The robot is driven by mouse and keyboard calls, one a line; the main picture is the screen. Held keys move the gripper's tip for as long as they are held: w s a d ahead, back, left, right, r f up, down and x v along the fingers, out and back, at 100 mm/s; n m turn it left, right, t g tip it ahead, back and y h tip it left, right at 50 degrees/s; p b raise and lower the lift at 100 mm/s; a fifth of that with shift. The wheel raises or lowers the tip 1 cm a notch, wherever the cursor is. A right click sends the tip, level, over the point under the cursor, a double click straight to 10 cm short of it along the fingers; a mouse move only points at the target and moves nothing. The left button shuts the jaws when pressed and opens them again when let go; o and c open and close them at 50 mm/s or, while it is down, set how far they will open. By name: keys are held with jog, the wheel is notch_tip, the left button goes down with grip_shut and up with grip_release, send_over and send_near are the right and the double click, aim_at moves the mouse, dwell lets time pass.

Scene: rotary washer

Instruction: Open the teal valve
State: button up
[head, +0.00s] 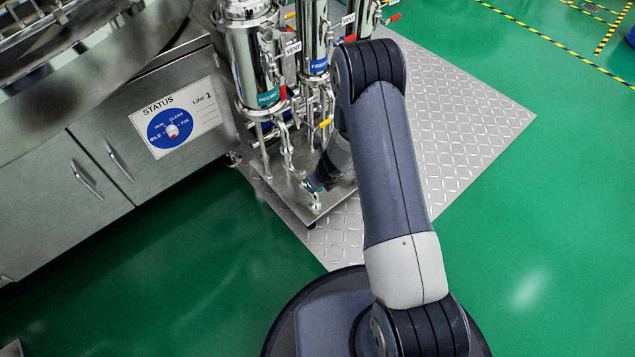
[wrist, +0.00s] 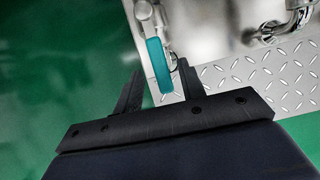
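The teal valve handle (wrist: 158,62) shows in the wrist view as a flat teal lever on a metal valve body (wrist: 144,11). It points down the picture, toward my gripper. My gripper (wrist: 159,70) is open, with one dark finger on each side of the handle's lower end. The handle lies closer to the right finger; I cannot tell whether they touch. In the head view, my gripper (head: 318,182) is low beside the pipework at the stand's front corner, small and partly hidden by my arm.
Steel filter housings (head: 250,60) with pipes and other coloured handles stand on a metal base (head: 290,203). A steel cabinet (head: 70,200) with a status sign (head: 172,130) is at the left. Tread plate (head: 470,130) surrounds the stand. Green floor (head: 540,270) is clear at the right.

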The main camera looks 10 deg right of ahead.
jog(key=p+v, duration=0.4)
jog(key=v, duration=0.6)
jog(key=shift+s+r+p, duration=0.2)
jog(key=shift+r+p, duration=0.1)
jog(key=shift+r, duration=0.05)
jog(key=shift+d, duration=0.15)
jog(key=b+x, duration=0.4)
jog(key=x, duration=0.7)
jog(key=shift+b, duration=0.35)
jog(key=shift+w+r, duration=0.1)
jog(key=shift+r, duration=0.05)
jog(key=shift+d, duration=0.1)
